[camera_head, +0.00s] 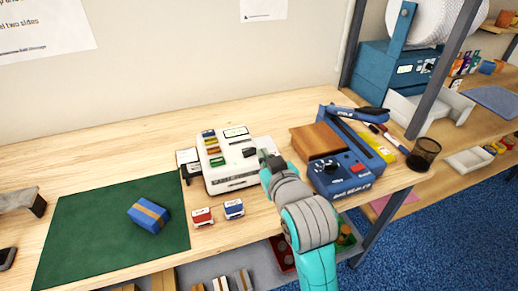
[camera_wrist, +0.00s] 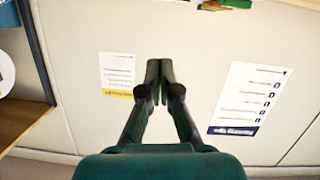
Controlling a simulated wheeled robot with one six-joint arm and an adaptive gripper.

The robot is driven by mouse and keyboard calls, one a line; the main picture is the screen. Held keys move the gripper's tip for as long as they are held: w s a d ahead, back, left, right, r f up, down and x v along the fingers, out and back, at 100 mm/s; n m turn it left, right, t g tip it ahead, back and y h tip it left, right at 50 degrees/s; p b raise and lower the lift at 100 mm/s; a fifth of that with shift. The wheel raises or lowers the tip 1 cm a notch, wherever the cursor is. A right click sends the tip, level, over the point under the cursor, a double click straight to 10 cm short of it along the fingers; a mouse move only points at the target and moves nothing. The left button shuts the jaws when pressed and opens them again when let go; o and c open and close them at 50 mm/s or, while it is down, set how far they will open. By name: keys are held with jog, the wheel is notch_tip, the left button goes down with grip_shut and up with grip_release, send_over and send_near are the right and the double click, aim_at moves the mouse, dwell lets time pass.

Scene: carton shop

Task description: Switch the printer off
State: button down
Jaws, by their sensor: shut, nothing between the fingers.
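No power switch can be made out clearly, and part of the printer's right side is hidden behind my gripper.
Red (camera_head: 202,217) and blue (camera_head: 234,209) small boxes sit before the printer. A blue parcel (camera_head: 148,215) lies on the green mat (camera_head: 85,245). A mesh cup (camera_head: 423,154) stands far right.

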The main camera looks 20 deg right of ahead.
send_over(256, 159)
jog(key=shift+s+a+f, duration=0.15)
jog(key=shift+a+f, duration=0.05)
jog(key=shift+f, duration=0.35)
jog(key=shift+s+a+f, duration=0.1)
jog(key=shift+a+f, duration=0.05)
jog(key=shift+f, duration=0.4)
jog(key=f, duration=0.3)
jog(key=shift+w+d, duration=0.2)
jog(key=shift+w, duration=0.15)
jog(key=shift+f, duration=0.6)
jog(key=shift+d, duration=0.1)
jog(key=shift+d+f+m, duration=0.1)
jog(key=shift+f+m, duration=0.3)
jog(key=shift+f, duration=0.05)
